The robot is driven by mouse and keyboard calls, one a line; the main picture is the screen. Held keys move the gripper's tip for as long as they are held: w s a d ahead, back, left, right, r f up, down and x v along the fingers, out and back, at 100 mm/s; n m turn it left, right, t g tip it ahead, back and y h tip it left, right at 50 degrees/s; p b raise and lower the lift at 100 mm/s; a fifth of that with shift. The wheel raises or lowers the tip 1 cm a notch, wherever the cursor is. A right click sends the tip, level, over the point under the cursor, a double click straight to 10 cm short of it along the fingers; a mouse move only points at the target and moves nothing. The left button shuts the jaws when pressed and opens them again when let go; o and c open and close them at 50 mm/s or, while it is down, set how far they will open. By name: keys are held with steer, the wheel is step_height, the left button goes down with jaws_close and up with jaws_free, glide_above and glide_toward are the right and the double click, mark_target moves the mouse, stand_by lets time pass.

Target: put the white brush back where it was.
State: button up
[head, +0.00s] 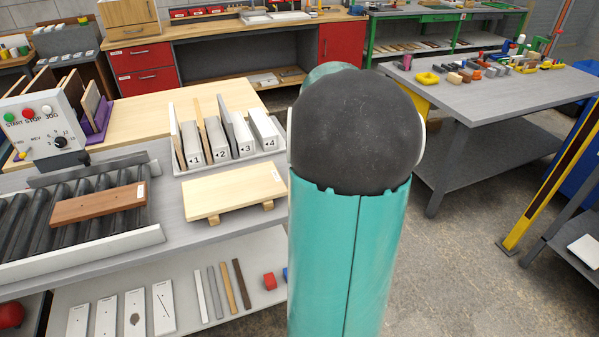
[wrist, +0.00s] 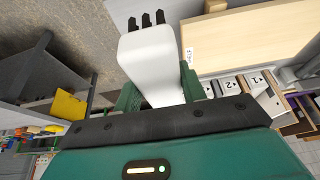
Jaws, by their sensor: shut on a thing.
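The white brush (wrist: 150,55) shows in the wrist view, with several short black tufts at its upper end. My gripper (wrist: 160,92) is shut on it, with a green finger on each side of the white body. In the head view my arm's teal link and dark joint fill the middle and hide my gripper and the brush. The wrist view shows the pale wooden board (wrist: 250,38) beside the brush at the right. Whether the brush touches anything below it, I cannot tell.
In the head view the pale board (head: 235,190) stands on small feet before a white rack (head: 235,163) with numbered slots. A roller conveyor (head: 20,235) bears a brown board (head: 98,203) at left. A grey table (head: 470,92) with small parts stands at right.

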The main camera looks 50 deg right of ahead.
steer(key=w+d+f, duration=0.1)
steer(key=w+d, duration=0.1)
steer(key=shift+w+d+f, duration=0.25)
steer(key=shift+d+f, duration=0.1)
steer(key=shift+d, duration=0.05)
steer(key=w+d+f, duration=0.1)
steer(key=f, duration=0.1)
steer(key=w+d+f, duration=0.1)
steer(key=f, duration=0.1)
steer(key=w+d+f, duration=0.1)
steer(key=f, duration=0.1)
steer(key=shift+w+d, duration=0.3)
steer(key=shift+d, duration=0.05)
steer(key=shift+f, duration=1.55)
steer(key=shift+f, duration=0.15)
steer(key=o, duration=0.9)
